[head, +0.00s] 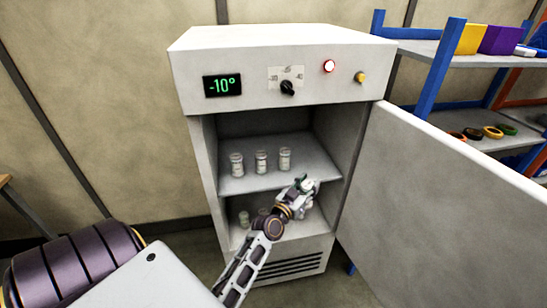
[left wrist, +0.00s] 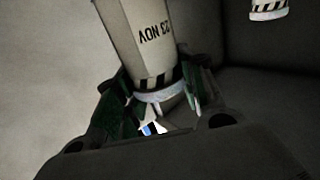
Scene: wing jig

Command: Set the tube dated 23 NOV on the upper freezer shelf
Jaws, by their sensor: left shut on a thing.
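The tube dated 23 NOV (left wrist: 150,45) is white with a black-and-white striped band, and its date reads upside down in the left wrist view. My left gripper (left wrist: 155,100) is shut on it, with green-padded fingers on both sides near its banded end. In the head view my left gripper (head: 305,187) is at the front right of the upper freezer shelf (head: 250,182), right of the standing tubes. The held tube is small and partly hidden there; I cannot tell whether it touches the shelf. My right gripper is not in view.
Three tubes (head: 261,162) stand in a row on the upper shelf. More tubes (head: 244,218) stand on the lower shelf, partly hidden by my arm. The freezer door (head: 450,190) is open to the right. A blue rack (head: 440,70) with bins stands behind it.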

